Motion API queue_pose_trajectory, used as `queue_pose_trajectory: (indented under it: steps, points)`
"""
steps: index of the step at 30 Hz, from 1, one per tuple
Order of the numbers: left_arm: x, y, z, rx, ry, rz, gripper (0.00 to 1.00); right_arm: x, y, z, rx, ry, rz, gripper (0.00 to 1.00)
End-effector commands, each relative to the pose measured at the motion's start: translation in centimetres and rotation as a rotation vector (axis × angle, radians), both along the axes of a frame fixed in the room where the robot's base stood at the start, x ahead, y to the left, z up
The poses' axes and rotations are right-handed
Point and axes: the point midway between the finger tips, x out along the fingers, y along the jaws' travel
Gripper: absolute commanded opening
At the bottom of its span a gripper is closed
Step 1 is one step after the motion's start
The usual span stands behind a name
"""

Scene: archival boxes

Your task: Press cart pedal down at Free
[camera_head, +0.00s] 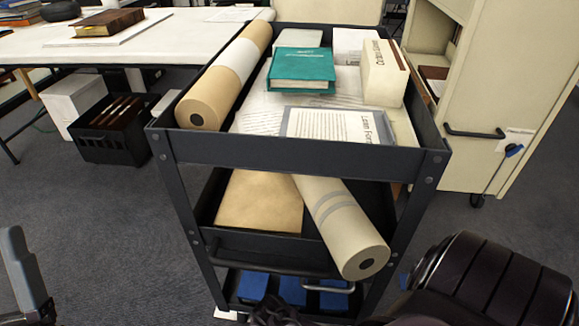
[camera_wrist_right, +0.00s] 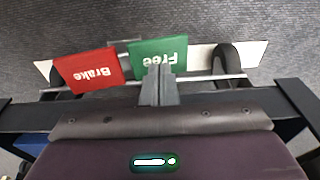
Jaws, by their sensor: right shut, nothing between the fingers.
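The green pedal marked Free (camera_wrist_right: 168,53) shows in the right wrist view, its lettering upside down. The red pedal marked Brake (camera_wrist_right: 88,68) is just left of it. My right gripper (camera_wrist_right: 158,72) is shut and empty, with its fingertips over the lower edge of the green pedal; I cannot tell whether they touch it. The dark cart (camera_head: 300,152) stands in the middle of the head view, and its pedals are hidden there. A grey part at the left edge looks like a finger of my left gripper (camera_head: 25,275); its opening is not shown.
The cart carries paper rolls (camera_head: 345,230), a green book (camera_head: 302,70) and boxes. Blue items (camera_head: 252,287) lie on its bottom shelf. A white table (camera_head: 130,42) stands at the left and a cream cabinet (camera_head: 482,100) at the right.

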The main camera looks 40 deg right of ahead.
Motion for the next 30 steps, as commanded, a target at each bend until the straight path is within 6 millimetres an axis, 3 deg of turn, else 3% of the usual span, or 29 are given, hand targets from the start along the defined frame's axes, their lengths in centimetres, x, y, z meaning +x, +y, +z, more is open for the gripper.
queue_pose_trajectory:
  steps: [24, 30]
  points:
    - [0.0, 0.0, 7.0, 0.000, 0.000, 0.000, 0.89, 0.0, 0.1, 6.1, 0.001, -0.001, -0.001, 0.00]
    - [0.0, 0.0, 7.8, 0.000, 0.000, 0.000, 0.89, 0.0, 0.0, 6.7, 0.001, -0.001, 0.000, 0.00]
